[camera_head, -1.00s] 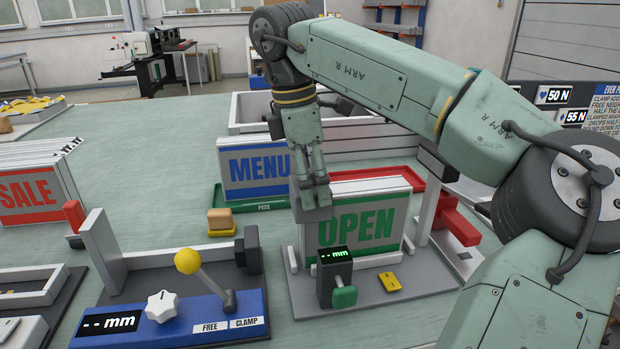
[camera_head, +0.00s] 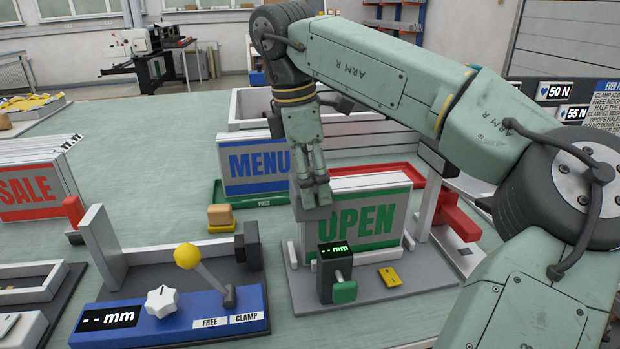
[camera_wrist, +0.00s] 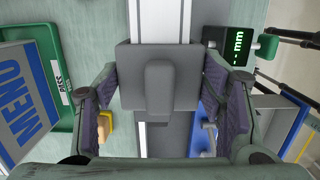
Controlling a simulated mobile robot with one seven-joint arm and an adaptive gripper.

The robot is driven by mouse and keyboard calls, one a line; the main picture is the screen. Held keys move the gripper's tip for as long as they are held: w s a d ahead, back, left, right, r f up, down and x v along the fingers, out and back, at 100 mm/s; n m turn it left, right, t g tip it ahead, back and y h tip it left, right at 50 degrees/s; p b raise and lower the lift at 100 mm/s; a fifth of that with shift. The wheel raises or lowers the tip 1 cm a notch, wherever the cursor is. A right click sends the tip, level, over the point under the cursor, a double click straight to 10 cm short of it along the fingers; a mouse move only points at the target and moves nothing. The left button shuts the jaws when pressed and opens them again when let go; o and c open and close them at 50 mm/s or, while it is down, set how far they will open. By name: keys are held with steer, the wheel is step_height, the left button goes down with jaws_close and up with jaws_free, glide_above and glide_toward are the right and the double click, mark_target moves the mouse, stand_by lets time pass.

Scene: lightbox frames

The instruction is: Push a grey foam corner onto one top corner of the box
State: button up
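A grey foam corner (camera_wrist: 159,88) with a raised ridge fills the space between my fingers in the wrist view. My gripper (camera_head: 315,188) is shut on it, with a finger at each side. In the head view the grey piece sits at the fingertips, by the top left corner of the box marked OPEN (camera_head: 395,220). A long white strip (camera_wrist: 160,18) runs behind the grey piece in the wrist view. Whether the piece touches the box is hidden.
A black gauge (camera_head: 331,262) with a green knob stands before the box. A yellow tag (camera_head: 390,277) lies beside it. The MENU box (camera_head: 255,170) stands in a green tray behind left. A blue clamp fixture (camera_head: 175,312) with a yellow-knobbed lever is front left. A red tray lies behind right.

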steer(key=o, duration=0.4)
steer(key=shift+o, duration=0.2)
steer(key=shift+r, duration=0.1)
